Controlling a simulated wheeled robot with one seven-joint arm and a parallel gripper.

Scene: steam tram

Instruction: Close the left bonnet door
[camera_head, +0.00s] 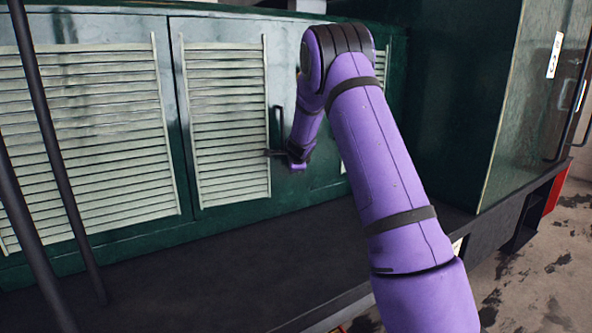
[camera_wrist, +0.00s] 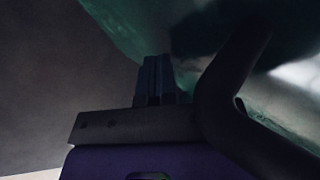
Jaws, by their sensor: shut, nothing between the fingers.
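The bonnet side is dark green with pale louvred panels. A wide louvred panel (camera_head: 85,140) is at the left, and a narrower louvred door (camera_head: 228,120) is beside it. Both look about flush with the side; I cannot tell if a small gap remains. A dark upright handle (camera_head: 280,118) is at the narrower door's right edge. My gripper (camera_head: 268,153) is shut and empty beside the handle's lower end, close to the door face. In the wrist view, its fingers (camera_wrist: 155,80) are near a green surface (camera_wrist: 150,35), with a dark curved bar (camera_wrist: 235,75) to their right; contact is unclear.
Two dark poles (camera_head: 55,130) cross the left of the head view. A dark running board (camera_head: 200,265) lies below the bonnet. A green cab wall (camera_head: 520,100) stands at the right. My arm hides the bonnet's right part.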

